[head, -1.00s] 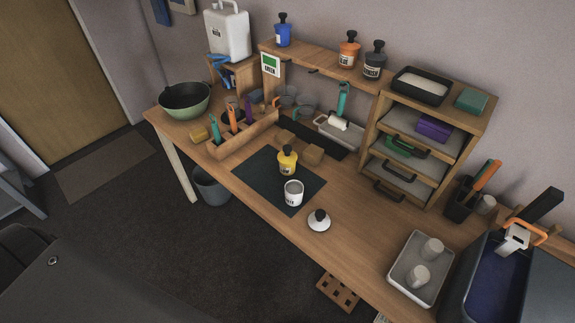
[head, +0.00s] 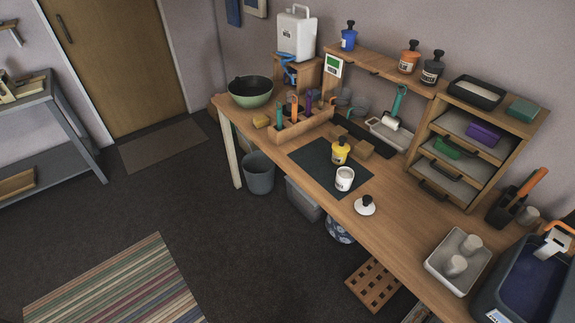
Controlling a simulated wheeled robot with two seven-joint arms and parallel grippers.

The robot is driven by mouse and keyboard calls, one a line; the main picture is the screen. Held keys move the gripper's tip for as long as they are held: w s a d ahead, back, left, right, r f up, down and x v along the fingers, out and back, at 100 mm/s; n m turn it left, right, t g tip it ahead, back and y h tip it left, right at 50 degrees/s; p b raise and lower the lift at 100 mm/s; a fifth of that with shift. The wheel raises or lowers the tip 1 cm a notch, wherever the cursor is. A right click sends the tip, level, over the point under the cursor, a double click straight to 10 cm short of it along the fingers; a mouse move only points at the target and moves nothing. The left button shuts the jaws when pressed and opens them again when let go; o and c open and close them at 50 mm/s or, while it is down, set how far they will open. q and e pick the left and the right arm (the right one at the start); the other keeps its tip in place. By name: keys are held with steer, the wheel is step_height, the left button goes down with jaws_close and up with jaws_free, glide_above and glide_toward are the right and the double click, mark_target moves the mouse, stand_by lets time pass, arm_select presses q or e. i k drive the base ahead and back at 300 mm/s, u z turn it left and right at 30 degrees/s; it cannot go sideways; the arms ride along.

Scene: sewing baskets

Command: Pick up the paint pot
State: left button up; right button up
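A white labelled pot (head: 344,179) stands upright and lidless on the dark mat (head: 309,152) on the workbench. A white lid with a black knob (head: 365,205) lies on the wood just right of the mat. A yellow pot with a black-knobbed top (head: 340,151) stands behind the white pot. Blue (head: 348,38), orange (head: 408,60) and dark grey (head: 432,70) pots of similar shape stand on the upper shelf. I cannot tell which pot the task means. Neither of my grippers is in view.
The workbench (head: 400,235) holds a green bowl (head: 250,92), a wooden tool rack (head: 302,128), a drawer unit (head: 456,160) and a grey tray (head: 438,262). A bucket (head: 259,175) and a wooden crate (head: 373,286) are below. A striped rug (head: 115,290) lies on open floor.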

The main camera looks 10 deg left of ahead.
mark_target(338, 159)
steer(key=u, duration=1)
steer(key=i, duration=2)
steer(key=z, duration=0.7)
